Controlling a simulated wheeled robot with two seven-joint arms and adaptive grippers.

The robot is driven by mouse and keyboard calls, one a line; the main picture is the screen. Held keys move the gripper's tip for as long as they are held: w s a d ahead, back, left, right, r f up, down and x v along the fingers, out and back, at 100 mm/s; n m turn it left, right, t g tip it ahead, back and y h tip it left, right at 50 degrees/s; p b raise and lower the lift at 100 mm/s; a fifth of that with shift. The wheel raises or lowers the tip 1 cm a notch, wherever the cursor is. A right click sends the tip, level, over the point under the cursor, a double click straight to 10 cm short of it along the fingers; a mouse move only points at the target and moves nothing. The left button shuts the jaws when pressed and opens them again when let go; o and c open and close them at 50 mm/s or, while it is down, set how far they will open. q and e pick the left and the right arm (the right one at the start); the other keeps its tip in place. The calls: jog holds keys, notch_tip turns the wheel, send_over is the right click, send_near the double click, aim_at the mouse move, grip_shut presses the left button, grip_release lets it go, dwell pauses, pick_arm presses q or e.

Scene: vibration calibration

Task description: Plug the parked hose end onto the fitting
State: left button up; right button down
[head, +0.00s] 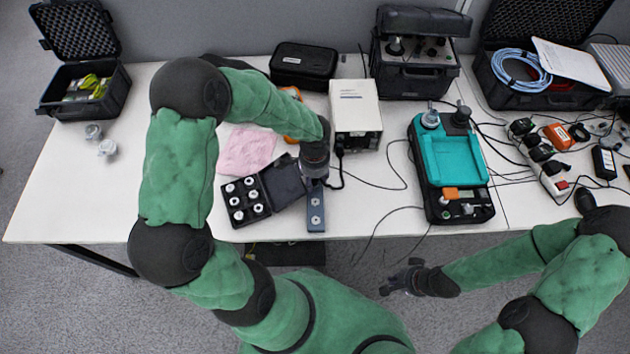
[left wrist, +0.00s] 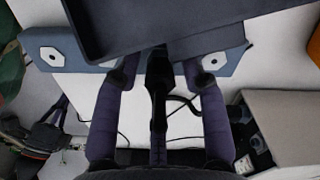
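A blue-grey block (head: 316,222) with white fittings lies near the table's front edge. In the left wrist view, white hexagonal fittings with dark holes show on it, one at left (left wrist: 52,57) and one at right (left wrist: 214,60). My left gripper (head: 317,180) is over the block's back end. Its two fingers stand apart. A black upright part, perhaps the hose end (left wrist: 158,75), shows between them with gaps on both sides. A black hose (head: 338,160) curves down from the white instrument beside the gripper. My right gripper (head: 397,279) is open and empty, in front of the table.
A black case (head: 247,201) of round pieces, its lid (head: 284,181) raised, is close left of the block. The white instrument (head: 355,108) stands behind. A teal-and-black device (head: 449,150) is at right. Cables cross the table between them. The left tabletop is mostly clear.

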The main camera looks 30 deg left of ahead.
pick_arm(q)
grip_shut()
jog(key=shift+r, duration=0.3)
dwell(0.4)
jog(key=shift+r+p, duration=1.6)
jog(key=shift+r, duration=0.1)
jog(key=shift+w, duration=0.1)
